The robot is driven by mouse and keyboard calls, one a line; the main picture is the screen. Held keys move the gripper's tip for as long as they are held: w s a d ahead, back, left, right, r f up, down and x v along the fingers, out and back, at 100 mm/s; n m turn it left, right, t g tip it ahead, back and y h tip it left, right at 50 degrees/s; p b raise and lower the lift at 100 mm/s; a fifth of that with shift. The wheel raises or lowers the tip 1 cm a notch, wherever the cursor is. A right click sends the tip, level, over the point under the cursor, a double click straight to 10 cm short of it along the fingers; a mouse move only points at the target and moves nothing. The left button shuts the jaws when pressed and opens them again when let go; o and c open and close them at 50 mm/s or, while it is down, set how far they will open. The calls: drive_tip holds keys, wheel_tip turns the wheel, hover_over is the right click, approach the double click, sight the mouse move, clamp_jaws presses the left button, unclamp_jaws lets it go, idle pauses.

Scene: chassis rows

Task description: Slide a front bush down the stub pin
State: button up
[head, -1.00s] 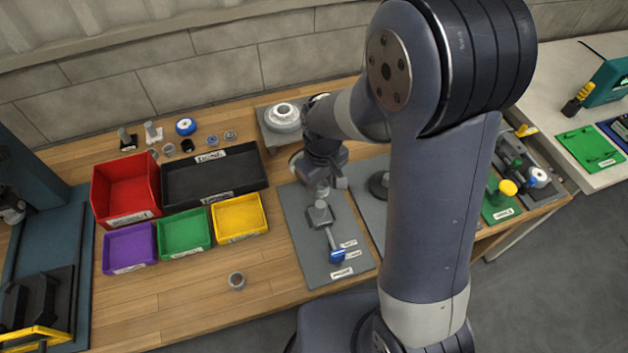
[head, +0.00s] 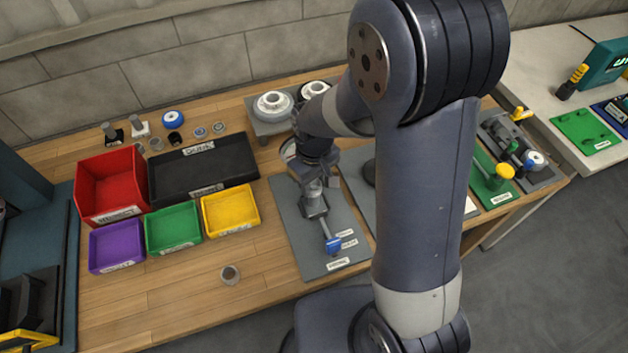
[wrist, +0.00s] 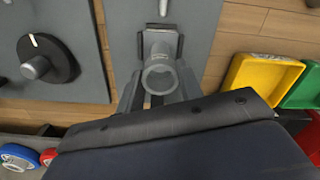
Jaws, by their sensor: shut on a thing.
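My gripper (wrist: 160,88) is shut on a grey ring-shaped bush (wrist: 158,78), its open bore facing the wrist camera. In the head view my gripper (head: 313,184) is over the dark block (head: 314,207) of a fixture on a grey plate (head: 290,221). The block's edge (wrist: 144,46) shows just beyond the bush in the wrist view. The bush lines up with the block, but the stub pin is hidden, so I cannot tell how far the bush is on it. A rod with a blue end (head: 333,245) extends from the block.
Red (head: 112,187), black (head: 205,172), purple (head: 116,245), green (head: 173,228) and yellow (head: 230,209) bins are to the left. A second grey plate with a black knob (wrist: 46,60) lies beside the fixture.

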drive_tip(key=shift+f+b, duration=1)
drive_tip(key=shift+f, duration=0.2)
idle(1.1)
drive_tip(key=shift+f+b, duration=0.55)
drive_tip(key=shift+f, duration=0.1)
drive_tip(key=o, duration=1.1)
drive_tip(key=shift+r, duration=0.1)
wheel_tip(320, 180, up, 11)
drive_tip(key=shift+f, duration=0.2)
drive_tip(key=shift+f, duration=0.1)
